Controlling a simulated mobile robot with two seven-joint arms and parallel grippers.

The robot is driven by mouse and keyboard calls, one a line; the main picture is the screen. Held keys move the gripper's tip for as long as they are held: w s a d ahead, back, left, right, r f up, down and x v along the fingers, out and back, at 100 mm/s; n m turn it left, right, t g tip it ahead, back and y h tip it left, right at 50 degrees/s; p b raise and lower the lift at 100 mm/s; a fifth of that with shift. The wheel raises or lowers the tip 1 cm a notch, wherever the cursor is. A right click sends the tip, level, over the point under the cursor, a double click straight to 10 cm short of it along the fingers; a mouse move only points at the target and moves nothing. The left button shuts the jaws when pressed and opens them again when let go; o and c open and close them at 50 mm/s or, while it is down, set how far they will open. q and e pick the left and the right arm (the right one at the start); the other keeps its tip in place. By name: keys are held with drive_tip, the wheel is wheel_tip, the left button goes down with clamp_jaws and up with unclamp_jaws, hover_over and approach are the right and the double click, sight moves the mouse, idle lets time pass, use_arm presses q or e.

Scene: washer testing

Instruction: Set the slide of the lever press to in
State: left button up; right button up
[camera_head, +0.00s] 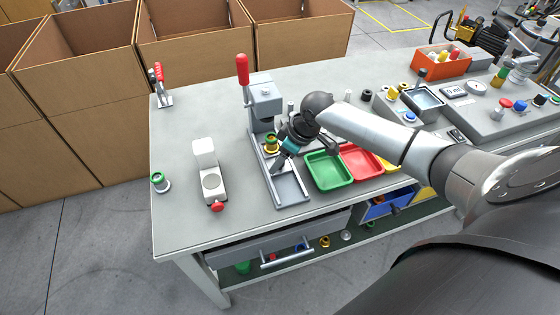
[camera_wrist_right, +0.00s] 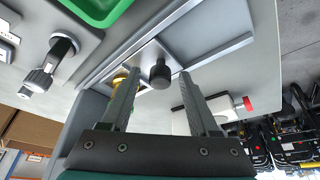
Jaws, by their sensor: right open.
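The lever press (camera_head: 265,100) stands on the grey table with its red-gripped lever (camera_head: 242,68) pointing up. Its slide (camera_wrist_right: 148,58) is a grey plate between two rails, with a black knob (camera_wrist_right: 160,73). In the head view my gripper hides much of the slide; a bare stretch of the bed (camera_head: 290,189) shows at the front. A gold and green part (camera_head: 271,142) sits beneath the press head. My right gripper (camera_head: 277,166) is open and low over the rails. In the right wrist view the knob appears between its fingertips; contact cannot be told. My left gripper is out of view.
A green tray (camera_head: 328,171) and a red tray (camera_head: 361,161) lie close right of the press. A white fixture with a red knob (camera_head: 216,206) stands to its left. A toggle clamp (camera_head: 160,88) is at the back left corner.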

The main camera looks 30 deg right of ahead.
drive_tip(key=shift+f, duration=0.1)
clamp_jaws()
idle(0.5)
drive_tip(key=shift+w, duration=0.1)
idle(0.9)
